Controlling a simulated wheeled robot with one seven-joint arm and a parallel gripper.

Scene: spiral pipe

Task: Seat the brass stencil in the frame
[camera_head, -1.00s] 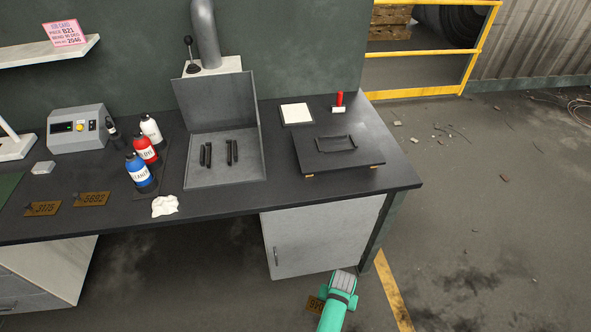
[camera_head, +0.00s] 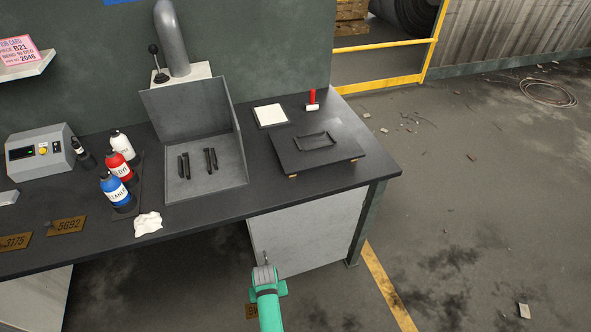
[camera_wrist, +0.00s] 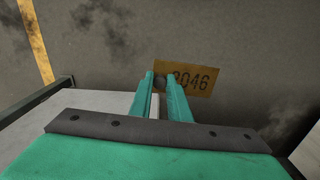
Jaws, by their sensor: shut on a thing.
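The brass stencil (camera_wrist: 198,78), marked 2046, hangs from my gripper (camera_wrist: 164,84) in the wrist view. The fingers are shut on its small dark knob near the plate's left edge. In the head view only a corner of the stencil (camera_head: 251,311) shows; my arm hides the rest. My gripper (camera_head: 265,272) is low in front of the bench's white cabinet, apart from it. A black slab with a raised rectangular frame (camera_head: 316,142) lies on the bench's right part. An open grey metal booth (camera_head: 205,165) to its left holds two pairs of short black bars.
Two other brass plates (camera_head: 66,225) lie at the bench's left with a white rag (camera_head: 148,223) and several bottles (camera_head: 118,188). A white pad (camera_head: 270,115) and a red-handled tool (camera_head: 312,99) stand behind the slab. The bench's front edge (camera_head: 230,209) lies beyond my gripper.

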